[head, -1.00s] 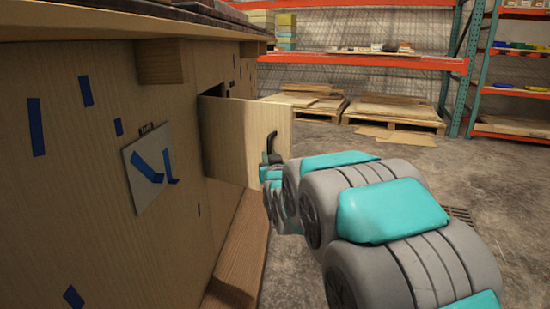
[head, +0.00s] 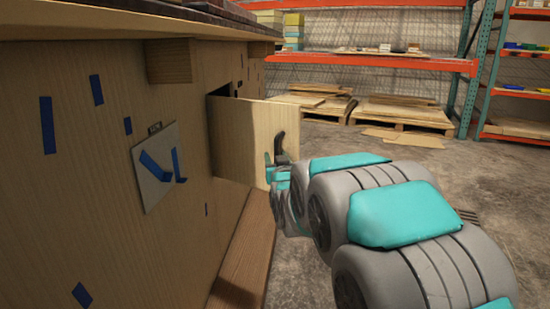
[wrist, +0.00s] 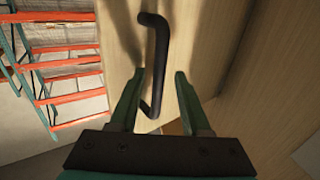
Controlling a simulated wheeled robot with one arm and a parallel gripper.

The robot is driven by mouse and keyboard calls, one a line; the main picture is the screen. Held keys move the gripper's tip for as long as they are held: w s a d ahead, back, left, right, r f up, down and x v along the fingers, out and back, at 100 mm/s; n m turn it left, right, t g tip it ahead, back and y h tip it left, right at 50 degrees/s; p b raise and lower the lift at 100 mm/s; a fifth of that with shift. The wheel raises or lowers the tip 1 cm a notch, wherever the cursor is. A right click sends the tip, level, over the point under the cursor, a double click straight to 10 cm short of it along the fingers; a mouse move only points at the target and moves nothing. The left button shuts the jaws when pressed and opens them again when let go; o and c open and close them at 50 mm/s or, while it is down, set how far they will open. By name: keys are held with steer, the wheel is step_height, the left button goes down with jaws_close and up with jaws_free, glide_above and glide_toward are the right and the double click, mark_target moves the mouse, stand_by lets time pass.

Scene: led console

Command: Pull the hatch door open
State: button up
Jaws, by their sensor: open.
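The hatch door (head: 238,138) is a pale wooden panel that stands swung out from the console's side (head: 110,190), with a dark opening behind its top edge. Its black bar handle (head: 279,146) is on the door face near the outer edge. In the wrist view the handle (wrist: 156,60) runs lengthwise, with its lower end between my fingers. My gripper (wrist: 161,75) is open, one finger on each side of the handle, and I see gaps beside it. In the head view my gripper (head: 276,172) is at the handle, partly hidden by my arm.
A wooden beam (head: 243,255) runs low along the console's base. Orange shelving (head: 370,62) and pallets with boards (head: 400,112) stand at the back. Concrete floor (head: 420,160) is open on the right.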

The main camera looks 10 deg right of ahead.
steer(key=s, duration=0.7)
steer(key=shift+s+a+p, duration=0.2)
steer(key=shift+p, duration=0.15)
steer(key=s+f+g+p, duration=0.4)
steer(key=s+g, duration=0.2)
steer(key=s, duration=0.5)
steer(key=s+f+g+p, duration=0.4)
steer(key=s+f+g, duration=0.15)
steer(key=s, duration=0.55)
steer(key=s+r+g+p, duration=0.1)
steer(key=s+g, duration=0.3)
steer(key=s, duration=0.8)
steer(key=s+d+r+g+p, duration=0.1)
steer(key=s+r+g+p, duration=0.1)
steer(key=s, duration=1)
steer(key=shift+s+g+y+p, duration=0.35)
steer(key=shift+g+p, duration=0.1)
steer(key=shift+g, duration=0.7)
